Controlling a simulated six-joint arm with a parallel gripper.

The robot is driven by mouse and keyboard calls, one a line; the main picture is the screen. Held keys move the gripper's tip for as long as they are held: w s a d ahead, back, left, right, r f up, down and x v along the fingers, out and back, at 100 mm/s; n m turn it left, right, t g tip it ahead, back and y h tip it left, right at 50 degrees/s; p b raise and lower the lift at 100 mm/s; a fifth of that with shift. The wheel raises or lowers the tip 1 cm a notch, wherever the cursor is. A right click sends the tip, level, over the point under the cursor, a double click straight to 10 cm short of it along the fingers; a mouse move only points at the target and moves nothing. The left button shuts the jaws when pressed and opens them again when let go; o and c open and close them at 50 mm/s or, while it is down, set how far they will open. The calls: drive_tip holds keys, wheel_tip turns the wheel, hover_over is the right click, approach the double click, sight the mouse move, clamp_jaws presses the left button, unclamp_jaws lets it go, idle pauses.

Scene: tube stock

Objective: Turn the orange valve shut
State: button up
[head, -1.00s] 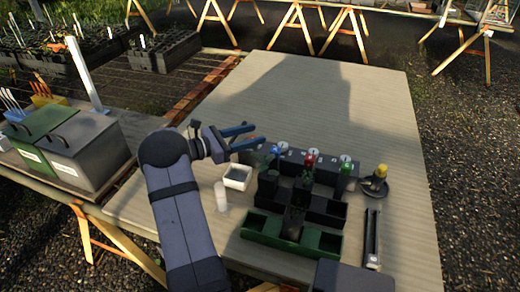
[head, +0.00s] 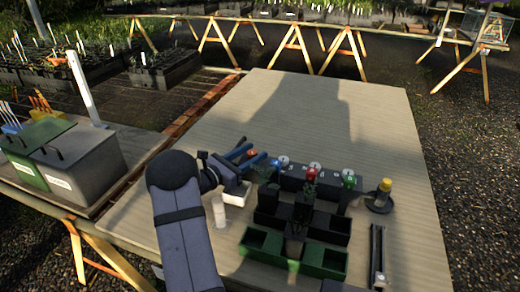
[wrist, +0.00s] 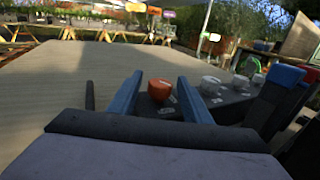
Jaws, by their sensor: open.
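The orange valve (wrist: 159,90) is a small rounded knob in the middle of the wrist view, between my two blue fingers. A bit of it shows between the fingers in the head view (head: 251,153). My gripper (wrist: 160,77) is open, with one finger on each side of the valve; I cannot tell whether either touches it. In the head view my gripper (head: 256,149) reaches in from the left at the left end of the dark valve block (head: 300,184). The valve's pointer and base are mostly hidden there.
White valve knobs (wrist: 210,83) stand on the block to the right of the orange one. Tubes with blue, red (head: 312,174) and green (head: 349,181) tops stand close by. The table's far half is clear.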

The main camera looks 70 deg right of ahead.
sight(256, 152)
drive_tip(key=shift+x, duration=1.85)
drive_tip(key=c, duration=1.1)
drive_tip(key=shift+o, duration=0.2)
drive_tip(key=shift+m+g, duration=0.3)
drive_tip(key=shift+g, duration=0.1)
drive_tip(key=shift+s+a+f+m+g+y+b, duration=0.1)
drive_tip(key=shift+s+m+g+y+b, duration=0.15)
drive_tip(key=shift+m+g+y, duration=0.4)
drive_tip(key=shift+s+a+m+g+y+b, duration=0.1)
drive_tip(key=shift+m+g+y+b, duration=0.35)
drive_tip(key=shift+g, duration=0.3)
drive_tip(key=shift+s+a+m+g+y+b, duration=0.15)
drive_tip(key=shift+m+g+y+b, duration=0.15)
drive_tip(key=shift+m+g+y, duration=0.5)
drive_tip(key=shift+s+a+m+g+y+b, duration=0.15)
drive_tip(key=shift+a+m+g+y+b, duration=0.1)
drive_tip(key=shift+m+g+y, duration=0.55)
drive_tip(key=shift+y, duration=0.4)
drive_tip(key=o, duration=1.1)
drive_tip(key=shift+c, duration=0.2)
